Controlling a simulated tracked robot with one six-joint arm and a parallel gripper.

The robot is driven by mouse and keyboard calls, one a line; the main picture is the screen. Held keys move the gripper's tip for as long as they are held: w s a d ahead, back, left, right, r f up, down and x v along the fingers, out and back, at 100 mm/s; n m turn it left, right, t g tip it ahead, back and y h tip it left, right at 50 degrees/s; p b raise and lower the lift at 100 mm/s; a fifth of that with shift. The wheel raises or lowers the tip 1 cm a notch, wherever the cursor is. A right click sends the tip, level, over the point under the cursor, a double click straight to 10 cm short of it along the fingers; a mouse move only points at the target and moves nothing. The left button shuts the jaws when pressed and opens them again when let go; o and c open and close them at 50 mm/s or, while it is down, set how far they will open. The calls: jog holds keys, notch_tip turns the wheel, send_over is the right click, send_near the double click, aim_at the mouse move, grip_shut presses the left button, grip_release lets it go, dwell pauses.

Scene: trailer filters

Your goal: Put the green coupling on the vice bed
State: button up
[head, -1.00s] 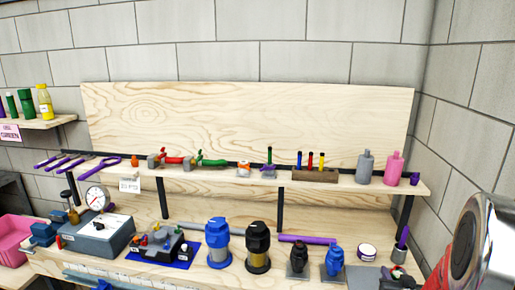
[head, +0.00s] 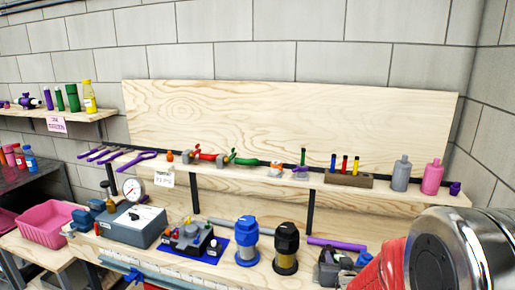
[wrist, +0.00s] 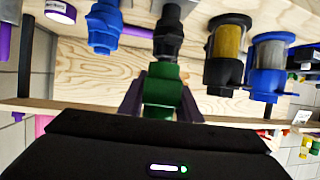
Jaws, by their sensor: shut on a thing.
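In the wrist view, which looks upside down, the green coupling (wrist: 163,85) sits between the two purple fingers of my gripper (wrist: 161,102). The gripper is shut on it, and dark parts of other things show just behind it. In the head view my gripper and the coupling are out of sight; only my arm shows at the lower right. A blue device (head: 84,218) at the bench's left end may be the vice. I cannot make out its bed.
A grey gauge box (head: 137,226), a blue mat with a dark device (head: 190,238), and blue (head: 246,240) and black filters (head: 286,248) stand along the workbench. A shelf (head: 225,172) with bottles and valves runs above. A pink bin (head: 48,222) is at left.

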jog(key=a+n+y, duration=0.1)
jog(key=a, duration=0.7)
jog(key=shift+w+a+r+n+y, duration=0.3)
jog(key=shift+a+r+y, duration=0.05)
jog(key=shift+r+y, duration=0.05)
notch_tip(320, 180, up, 10)
jog(key=w+m+h, duration=0.2)
jog(key=m+h, duration=0.1)
jog(key=h, duration=0.1)
jog(key=shift+w, duration=0.25)
jog(key=shift+s, duration=0.15)
